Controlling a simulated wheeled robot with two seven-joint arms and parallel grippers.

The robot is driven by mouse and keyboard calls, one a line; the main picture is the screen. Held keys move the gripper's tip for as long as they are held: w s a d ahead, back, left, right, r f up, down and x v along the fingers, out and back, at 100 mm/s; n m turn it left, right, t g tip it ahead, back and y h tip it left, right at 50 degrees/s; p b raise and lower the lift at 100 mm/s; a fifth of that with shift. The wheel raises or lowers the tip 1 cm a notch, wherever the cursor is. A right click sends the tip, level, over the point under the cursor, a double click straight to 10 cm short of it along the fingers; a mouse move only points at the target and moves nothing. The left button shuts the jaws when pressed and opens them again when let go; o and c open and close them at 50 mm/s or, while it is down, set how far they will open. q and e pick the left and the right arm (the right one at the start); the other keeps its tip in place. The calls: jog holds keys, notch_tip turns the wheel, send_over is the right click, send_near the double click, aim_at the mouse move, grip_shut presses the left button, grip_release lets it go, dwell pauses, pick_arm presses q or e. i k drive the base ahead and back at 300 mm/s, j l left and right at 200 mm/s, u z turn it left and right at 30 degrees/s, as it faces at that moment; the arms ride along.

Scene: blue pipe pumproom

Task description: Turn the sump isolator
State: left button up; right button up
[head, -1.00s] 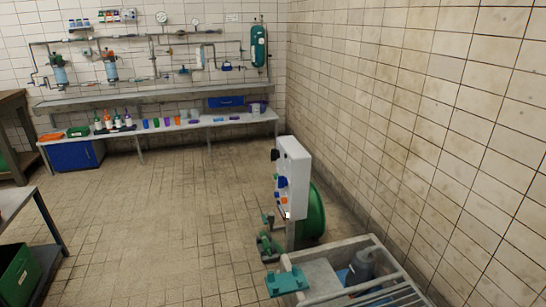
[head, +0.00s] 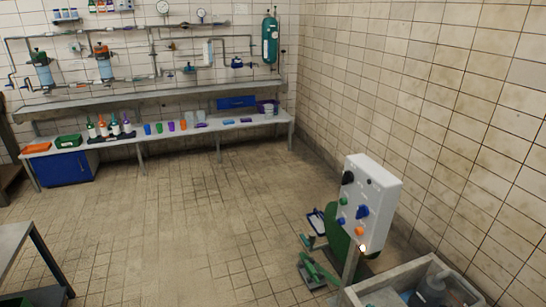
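A white control box (head: 368,200) stands on a post at the right, in front of the tiled wall. Its face carries a black knob (head: 348,178), a blue knob or handle (head: 362,212), a small green button (head: 343,201), an orange button (head: 359,231) and a small blue part. None has a readable label, so I cannot tell which one is the sump isolator. Neither of my grippers is in the head view.
A grey-rimmed sump pit (head: 400,277) lies at the lower right, beside green equipment (head: 316,270). A long bench (head: 180,128) with bottles and cups runs along the back wall. The middle floor (head: 190,210) is clear. A grey table (head: 15,245) stands at the left.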

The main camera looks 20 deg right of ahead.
aim_at(347, 176)
jog(key=i+j+z, duration=0.1)
jog(key=i, duration=0.45)
jog(key=i+j+z, duration=0.1)
jog(key=i, duration=0.5)
jog(key=i+j+z, duration=0.1)
jog(key=i, duration=0.45)
jog(key=j, duration=0.1)
